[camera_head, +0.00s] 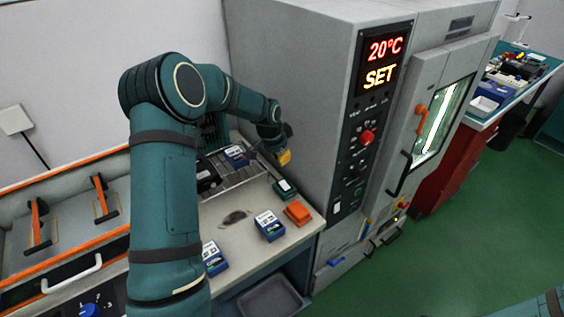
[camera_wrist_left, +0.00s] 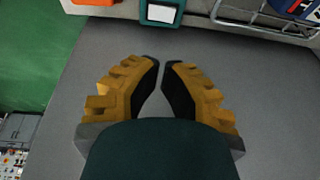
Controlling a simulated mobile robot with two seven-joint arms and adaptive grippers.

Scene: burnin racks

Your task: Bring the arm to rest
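My left arm comes in from the bottom left and bends at a raised elbow. Its gripper (camera_head: 284,157) hangs beside the grey chamber's side wall, above the bench. In the left wrist view the yellow fingers (camera_wrist_left: 161,62) have their black tips almost together, with nothing between them. The gripper looks shut and empty, apart from the items on the bench. My right gripper is not in view.
The chamber (camera_head: 300,70) with a lit "20°C SET" display stands right of the bench (camera_head: 230,243). Blue boxes (camera_head: 269,226), an orange item (camera_head: 297,212) and a teal device (camera_head: 284,189) lie on the bench. Green floor (camera_head: 460,230) is clear at right.

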